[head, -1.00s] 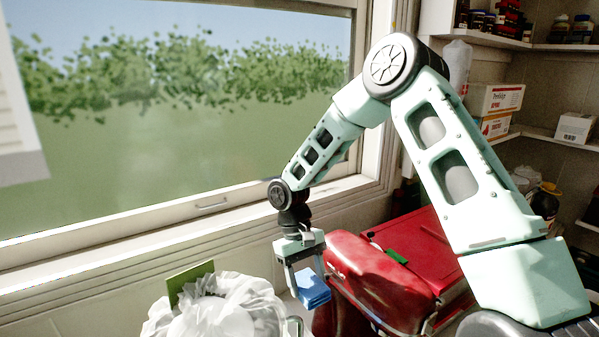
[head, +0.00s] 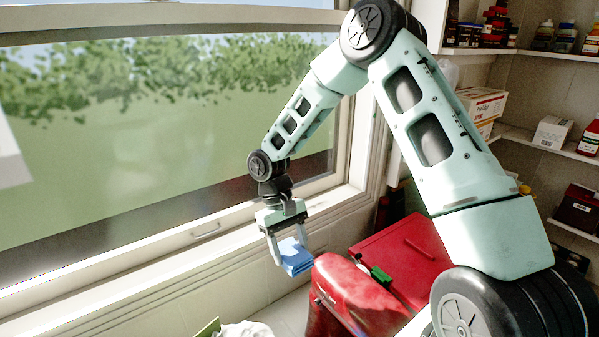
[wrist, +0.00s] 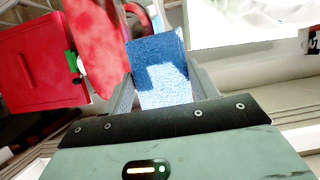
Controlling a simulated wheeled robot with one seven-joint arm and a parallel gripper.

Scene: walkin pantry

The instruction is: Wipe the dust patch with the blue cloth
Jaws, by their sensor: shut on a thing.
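The blue cloth (head: 294,257) is a folded blue block between the fingers of my gripper (head: 288,248). My gripper is shut on it and holds it in the air, below the window and just left of a red bag. In the wrist view the cloth (wrist: 160,70) sits between the two fingers, partly sunlit. I cannot make out a dust patch in either view.
A white bundle (head: 245,329) lies at the bottom edge. Shelves with boxes (head: 552,132) are at right.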

